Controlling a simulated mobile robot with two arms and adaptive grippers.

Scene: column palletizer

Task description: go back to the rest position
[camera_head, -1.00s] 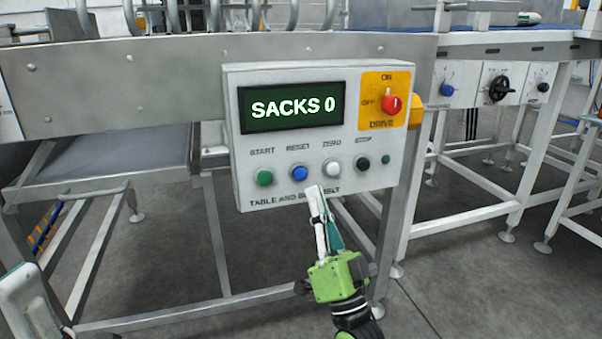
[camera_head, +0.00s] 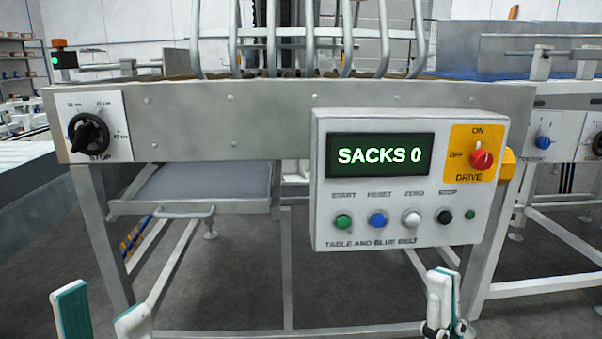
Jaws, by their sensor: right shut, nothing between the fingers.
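My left gripper (camera_head: 102,303) shows at the bottom left, its two fingers wide apart with nothing between them. My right gripper (camera_head: 442,280) is at the bottom, right of centre, below the control panel and apart from it. Its fingers are together and empty. The control panel (camera_head: 322,215) hangs on the machine frame. Its display (camera_head: 380,155) reads SACKS 0. Below it is a row of START, RESET, ZERO and STOP buttons. The red drive knob (camera_head: 481,159) sits on a yellow plate.
The grey machine frame (camera_head: 230,125) spans the view, with a black rotary knob (camera_head: 88,133) at its left end. A low grey chute (camera_head: 205,188) and metal legs are beneath. A blue belt (camera_head: 465,75) runs at the right. Floor shows between the legs.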

